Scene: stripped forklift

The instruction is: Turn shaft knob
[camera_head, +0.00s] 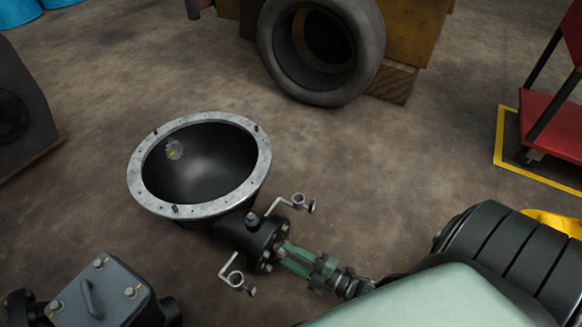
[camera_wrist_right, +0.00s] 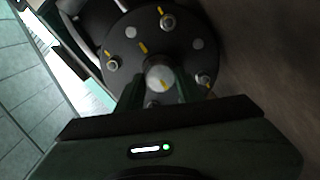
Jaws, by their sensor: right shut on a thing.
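The shaft knob (camera_wrist_right: 158,74) is a small light-grey round end with a yellow mark, at the centre of a dark round flange (camera_wrist_right: 125,62) in the right wrist view. The flange carries bolts and yellow marks. In the head view the flange closes the black neck (camera_head: 240,235) of a large bell-shaped housing (camera_head: 255,180) with a grey rim. My right gripper (camera_head: 287,254) reaches in from the right with green fingers against the flange's middle. In the wrist view its fingers (camera_wrist_right: 160,88) are shut around the knob, partly hiding it. My left gripper is not in view.
Two bent metal brackets (camera_head: 228,268) stick out beside the neck. A grey bolted box (camera_head: 92,296) lies lower left. A tyre (camera_head: 362,60) stands at the back, and a red cart (camera_head: 552,122) at the right. Floor around the housing is mostly clear.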

